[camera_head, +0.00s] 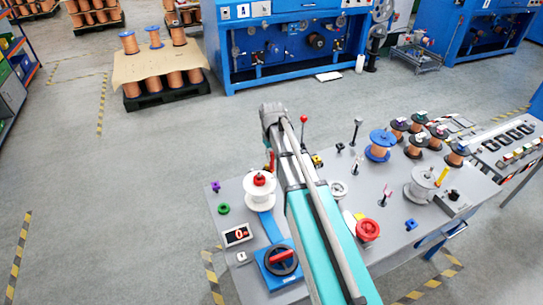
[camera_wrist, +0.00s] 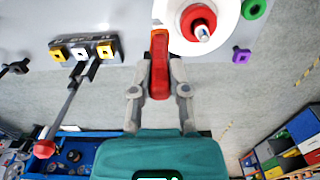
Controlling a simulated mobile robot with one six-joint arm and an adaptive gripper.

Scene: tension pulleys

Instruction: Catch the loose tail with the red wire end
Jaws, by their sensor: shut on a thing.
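My gripper (camera_wrist: 159,88) is shut on a red elongated piece (camera_wrist: 159,70), which looks like the red wire end. The piece stands lengthwise between the two grey fingers, its far end beside the white spool (camera_wrist: 200,22) with a red hub. In the head view this spool (camera_head: 260,197) sits at the left of the grey bench, and a bit of the red piece (camera_head: 270,160) shows beside my arm. My arm hides most of the gripper there. I cannot make out a separate loose tail in either view.
A post with a red ball (camera_head: 304,119) rises near the bench's far edge; in the wrist view the red ball (camera_wrist: 44,149) is at left. Yellow and white blocks (camera_wrist: 84,50) are nearby. A purple piece (camera_wrist: 241,56) and green ring (camera_wrist: 254,8) lie right of the spool.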

